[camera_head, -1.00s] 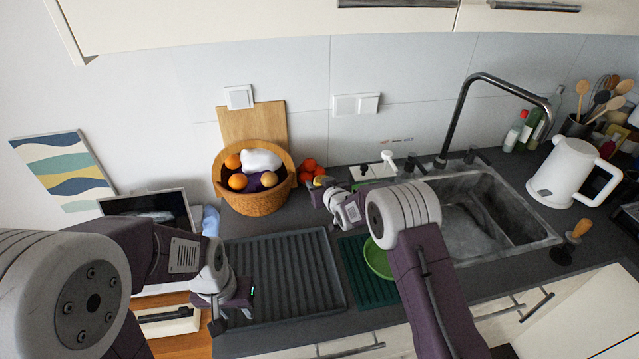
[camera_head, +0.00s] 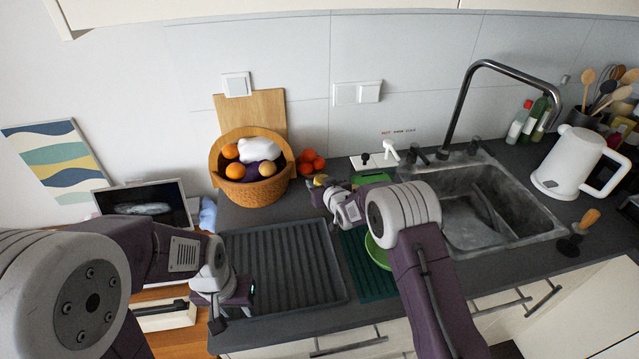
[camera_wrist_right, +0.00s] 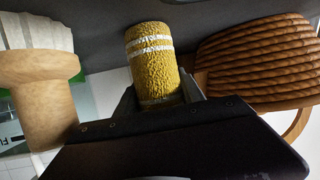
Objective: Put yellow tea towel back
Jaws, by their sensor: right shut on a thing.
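The yellow tea towel (camera_wrist_right: 153,62) is rolled up, with white stripes, and stands out between my right gripper's fingers in the right wrist view. My right gripper (camera_wrist_right: 160,100) is shut on it. In the head view a small yellow bit of the towel (camera_head: 320,181) shows at my right gripper (camera_head: 322,190), above the counter, right of the fruit basket; my arm hides much of it. My left gripper (camera_head: 230,312) hangs at the counter's front left edge, beside the grey drying mat. Its jaw opening is not clear.
The woven fruit basket (camera_head: 255,188) stands at the back left, with tomatoes (camera_head: 311,162) beside it. A grey ridged mat (camera_head: 285,265) and a green bowl (camera_head: 376,250) lie in front. The sink (camera_head: 500,215) and white kettle (camera_head: 575,165) are right.

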